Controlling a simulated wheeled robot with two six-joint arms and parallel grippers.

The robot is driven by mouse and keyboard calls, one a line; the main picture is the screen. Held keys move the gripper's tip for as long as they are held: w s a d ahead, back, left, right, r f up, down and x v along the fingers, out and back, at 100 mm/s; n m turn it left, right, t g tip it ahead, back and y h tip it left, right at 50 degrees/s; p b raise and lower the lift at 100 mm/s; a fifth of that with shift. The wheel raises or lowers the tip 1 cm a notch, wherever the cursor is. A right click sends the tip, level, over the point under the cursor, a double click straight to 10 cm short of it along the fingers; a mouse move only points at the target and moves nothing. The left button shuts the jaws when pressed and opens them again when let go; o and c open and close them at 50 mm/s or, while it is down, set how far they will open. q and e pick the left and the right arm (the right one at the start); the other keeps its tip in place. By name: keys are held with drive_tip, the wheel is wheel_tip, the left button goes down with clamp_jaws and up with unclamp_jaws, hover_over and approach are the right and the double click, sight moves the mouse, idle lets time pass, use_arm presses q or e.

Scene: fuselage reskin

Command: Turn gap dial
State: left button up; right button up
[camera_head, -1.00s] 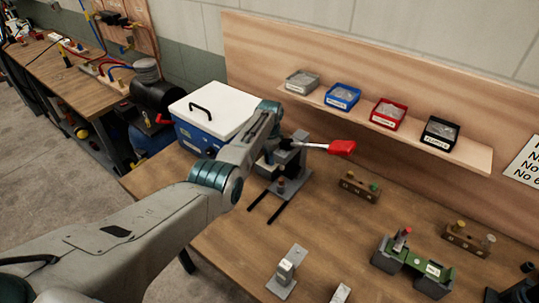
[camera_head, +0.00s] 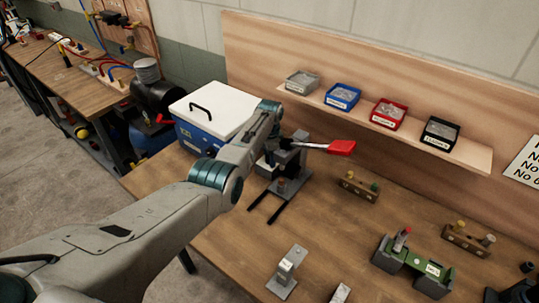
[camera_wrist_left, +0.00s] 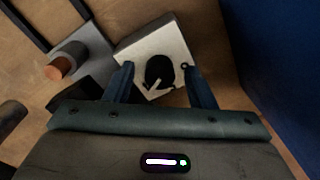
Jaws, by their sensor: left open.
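The gap dial (camera_wrist_left: 159,70) is a round black knob with a white pointer, set on a pale square plate (camera_wrist_left: 148,42) in the left wrist view. My left gripper (camera_wrist_left: 160,67) is open, with one dark blue finger on each side of the dial. I cannot tell whether the fingers touch it. In the head view my left arm reaches over the table to the grey press (camera_head: 297,160) with a red-gripped lever (camera_head: 341,147). The arm hides the dial and the fingertips there. My right gripper is out of view.
A blue cooler with a white lid (camera_head: 213,106) stands left of the press, and its blue side is close in the wrist view (camera_wrist_left: 280,60). Two dark rails (camera_head: 268,207) extend in front. A green fixture (camera_head: 415,267) and wooden blocks (camera_head: 358,186) sit to the right.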

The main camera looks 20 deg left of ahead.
use_arm(q)
drive_tip(key=shift+r, duration=0.1)
wheel_tip(320, 180, up, 11)
drive_tip(key=b, duration=0.2)
drive_tip(key=shift+f, duration=0.2)
drive_tip(key=shift+s, duration=0.1)
